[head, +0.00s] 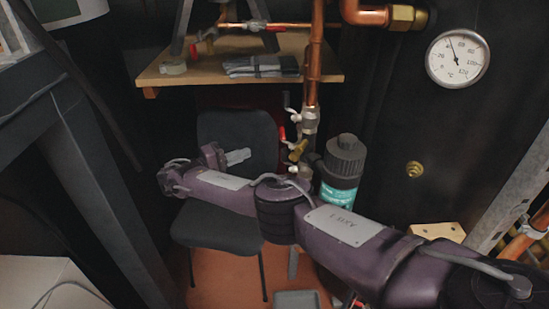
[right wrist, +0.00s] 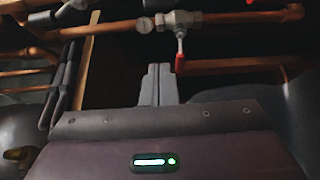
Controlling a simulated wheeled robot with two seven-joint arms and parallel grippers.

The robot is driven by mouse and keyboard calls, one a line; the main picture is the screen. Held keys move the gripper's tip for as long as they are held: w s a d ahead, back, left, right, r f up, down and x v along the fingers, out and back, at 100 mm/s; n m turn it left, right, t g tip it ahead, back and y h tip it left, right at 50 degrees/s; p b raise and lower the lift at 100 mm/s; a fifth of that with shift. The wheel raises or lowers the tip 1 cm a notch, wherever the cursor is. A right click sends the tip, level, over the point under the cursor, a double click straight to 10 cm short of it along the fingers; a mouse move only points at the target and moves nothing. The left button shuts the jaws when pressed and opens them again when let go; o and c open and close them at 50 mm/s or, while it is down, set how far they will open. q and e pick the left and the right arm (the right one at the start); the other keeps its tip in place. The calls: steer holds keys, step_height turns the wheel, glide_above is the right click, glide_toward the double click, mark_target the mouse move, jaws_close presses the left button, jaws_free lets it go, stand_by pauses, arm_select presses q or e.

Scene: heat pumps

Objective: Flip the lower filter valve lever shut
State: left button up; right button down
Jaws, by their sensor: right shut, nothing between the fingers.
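My right gripper (head: 240,157) comes in at the end of the purple arm, its pale fingers pointing right toward the filter pipework. In the right wrist view its fingers (right wrist: 159,84) are shut and empty. A silver valve with a red-tipped lever (right wrist: 180,58) hangs just beyond and right of the fingertips there, apart from them in the picture. A higher valve (head: 309,118) sits on the same pipe. I cannot tell which valve the wrist view shows. My left gripper is out of view.
A wooden shelf (head: 170,79) with folded grey cloths (head: 262,66) stands behind. A dark chair (head: 235,130) is behind my gripper. A dial thermometer (head: 457,59) is on the dark tank at right. A horizontal copper pipe (right wrist: 240,17) crosses the wrist view.

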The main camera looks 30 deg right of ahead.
steer(key=shift+r, duration=0.1)
